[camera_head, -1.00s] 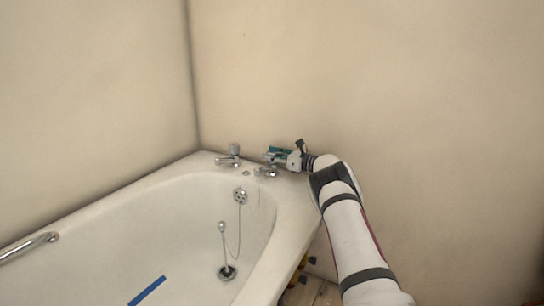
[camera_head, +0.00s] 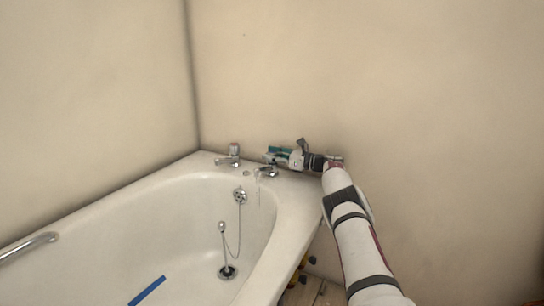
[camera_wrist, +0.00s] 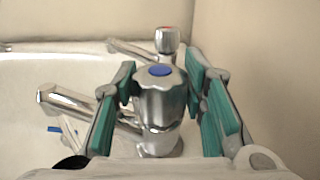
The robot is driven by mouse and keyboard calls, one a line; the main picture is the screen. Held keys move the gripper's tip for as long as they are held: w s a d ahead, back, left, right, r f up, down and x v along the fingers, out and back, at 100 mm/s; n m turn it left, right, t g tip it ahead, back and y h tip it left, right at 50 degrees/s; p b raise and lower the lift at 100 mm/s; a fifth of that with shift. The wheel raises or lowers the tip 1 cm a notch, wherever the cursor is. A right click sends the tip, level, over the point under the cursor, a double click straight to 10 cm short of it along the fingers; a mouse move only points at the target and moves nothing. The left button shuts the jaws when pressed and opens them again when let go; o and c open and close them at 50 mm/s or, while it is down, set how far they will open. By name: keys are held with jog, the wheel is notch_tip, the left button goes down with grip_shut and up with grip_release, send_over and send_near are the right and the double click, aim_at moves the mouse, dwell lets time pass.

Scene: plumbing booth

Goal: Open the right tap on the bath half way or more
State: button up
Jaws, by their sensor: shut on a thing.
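The right tap (camera_head: 267,171) is chrome and stands on the bath's far rim. In the wrist view its fluted handle (camera_wrist: 160,98) has a blue cap, and its spout (camera_wrist: 75,106) points left over the basin. My gripper (camera_head: 274,155) is shut on this handle, one teal-padded finger on each side. A faint pale streak (camera_head: 259,188) hangs below the spout in the head view; it looks like running water. The gripper hides part of the handle in the head view.
The other tap (camera_head: 234,153), red-capped in the wrist view (camera_wrist: 167,40), stands left of my gripper. The white bath (camera_head: 100,225) has a plug on a chain (camera_head: 222,228), a blue strip (camera_head: 147,291) and a grab rail (camera_head: 30,246). The wall is close behind and right.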

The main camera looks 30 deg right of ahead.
jog(key=o, duration=1.2)
jog(key=shift+a, duration=0.1)
jog(key=v, duration=1.2)
